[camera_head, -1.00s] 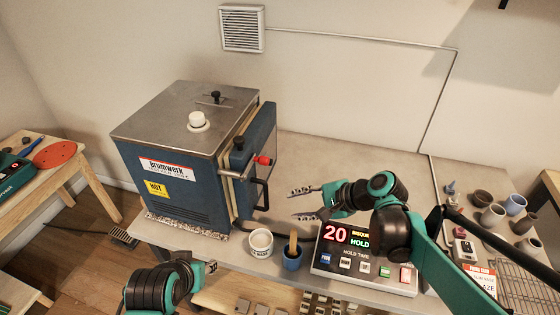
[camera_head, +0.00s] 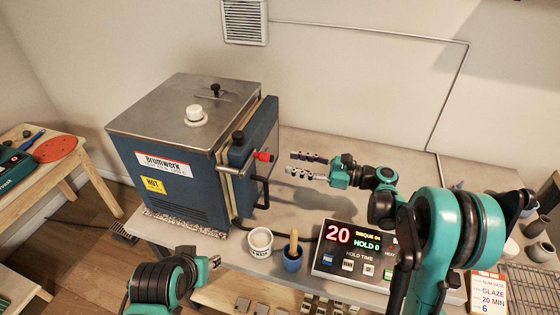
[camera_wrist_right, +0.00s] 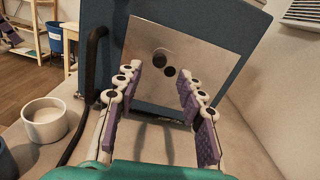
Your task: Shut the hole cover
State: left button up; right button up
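The blue kiln (camera_head: 185,180) has a door (camera_head: 262,140) on its right side. In the right wrist view, the door's outer face carries a bare metal plate (camera_wrist_right: 205,50). On the plate are a round disc (camera_wrist_right: 160,57), which seems to be the hole cover, and a small dark round spot (camera_wrist_right: 170,72), perhaps the hole, below and right of it. My right gripper (camera_head: 291,162) is open and empty, facing the plate, apart from it; its fingers also flank the disc in the wrist view (camera_wrist_right: 158,78). My left gripper (camera_head: 207,266) is low in front; its fingers cannot be made out.
A red-tipped handle (camera_head: 263,156) and a dark bar handle (camera_head: 262,190) stick out from the door. A white cup (camera_head: 260,241), a blue pot with a brush (camera_head: 292,258) and a control box (camera_head: 350,252) stand in front.

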jog(key=b+x, duration=0.1)
jog(key=x, duration=0.4)
jog(key=shift+w+a, duration=0.1)
jog(key=shift+a, duration=0.1)
grip_shut()
